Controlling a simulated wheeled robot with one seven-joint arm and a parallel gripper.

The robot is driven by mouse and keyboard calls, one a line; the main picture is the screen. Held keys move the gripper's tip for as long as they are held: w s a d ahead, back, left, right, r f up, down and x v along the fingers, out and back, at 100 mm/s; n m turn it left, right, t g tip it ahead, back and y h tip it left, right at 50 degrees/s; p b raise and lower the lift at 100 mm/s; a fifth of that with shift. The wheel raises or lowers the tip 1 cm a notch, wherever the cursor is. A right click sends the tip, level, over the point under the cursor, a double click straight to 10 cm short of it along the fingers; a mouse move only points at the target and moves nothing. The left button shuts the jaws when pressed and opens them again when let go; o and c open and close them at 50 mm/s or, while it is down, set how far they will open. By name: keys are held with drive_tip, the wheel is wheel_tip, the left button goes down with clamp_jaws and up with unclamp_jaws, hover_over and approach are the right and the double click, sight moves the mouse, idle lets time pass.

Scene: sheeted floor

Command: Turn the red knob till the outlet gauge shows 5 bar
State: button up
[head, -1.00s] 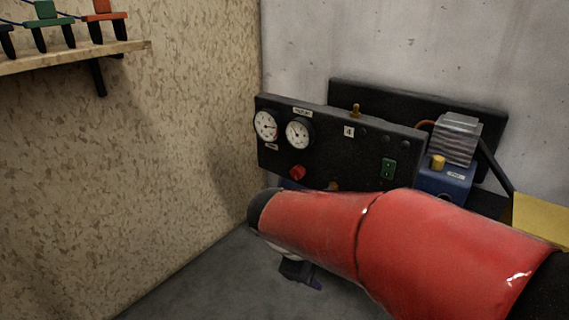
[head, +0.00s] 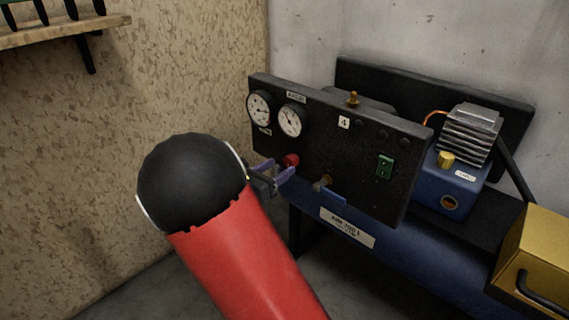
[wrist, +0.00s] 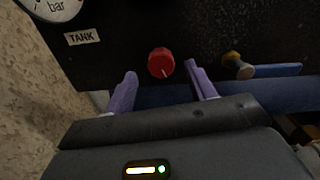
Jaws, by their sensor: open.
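The red knob (head: 291,160) sits low on the black panel (head: 330,133), below two round gauges. In the wrist view the knob (wrist: 161,63) shows a pale mark at its lower edge. The left gauge (head: 259,108) and the right gauge (head: 291,120) are too small to read in the head view; a gauge at the wrist view's top edge is cut off, above a label "TANK" (wrist: 82,37). My gripper (head: 275,172) is open, its purple fingers in front of the knob. In the wrist view the fingers (wrist: 162,88) stand apart to either side, below the knob, apparently not touching it.
A brass valve with a blue lever (head: 328,190) sits right of the knob, close to my right finger. A green switch (head: 385,166), a blue tank (head: 372,243), a compressor (head: 455,170) and a yellow box (head: 535,258) stand further right. A chipboard wall (head: 170,90) is at left.

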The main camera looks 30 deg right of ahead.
sight(288, 163)
drive_tip(key=shift+x, duration=1.65)
drive_tip(key=shift+c, duration=0.2)
drive_tip(key=c, duration=0.9)
